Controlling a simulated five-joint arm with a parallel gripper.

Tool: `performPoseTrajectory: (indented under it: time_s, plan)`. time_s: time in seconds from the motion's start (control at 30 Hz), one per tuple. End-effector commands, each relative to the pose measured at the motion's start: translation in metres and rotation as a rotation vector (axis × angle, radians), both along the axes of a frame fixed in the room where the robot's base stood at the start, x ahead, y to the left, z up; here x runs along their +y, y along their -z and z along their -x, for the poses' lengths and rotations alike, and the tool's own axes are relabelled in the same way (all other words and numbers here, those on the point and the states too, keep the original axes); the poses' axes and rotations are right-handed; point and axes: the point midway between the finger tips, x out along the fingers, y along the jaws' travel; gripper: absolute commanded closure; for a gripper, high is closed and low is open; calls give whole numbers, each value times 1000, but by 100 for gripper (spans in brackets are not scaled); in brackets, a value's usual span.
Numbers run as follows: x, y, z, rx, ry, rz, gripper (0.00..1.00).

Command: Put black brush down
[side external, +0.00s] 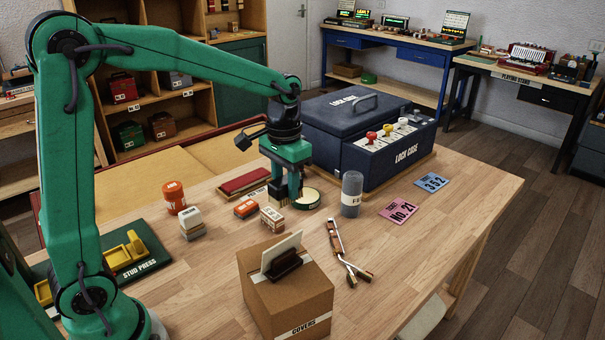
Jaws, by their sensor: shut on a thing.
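My gripper (287,188) points down over the middle of the wooden table, between a long dark red block and a round pale-topped tin (308,199). It is shut on a small dark thing with a tan, bristle-like lower part (277,199), which fits the black brush. The fingers hide most of it. It is low, close to the table top, but I cannot tell whether it touches the table.
The dark red block (243,181), an orange tin (175,197) and several small boxes crowd the left. The blue lock case (375,150) stands behind. The table's right front is clear.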

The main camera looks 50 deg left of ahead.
Motion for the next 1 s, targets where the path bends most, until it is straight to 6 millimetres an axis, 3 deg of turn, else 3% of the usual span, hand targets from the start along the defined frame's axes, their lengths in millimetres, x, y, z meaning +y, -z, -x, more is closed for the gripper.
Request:
performPoseTrajectory:
  time_s: [0.63,1.0]
  plan:
    - [2,3,-2,0,-1,0,89]
    - [25,42,-28,3,-3,0,89]
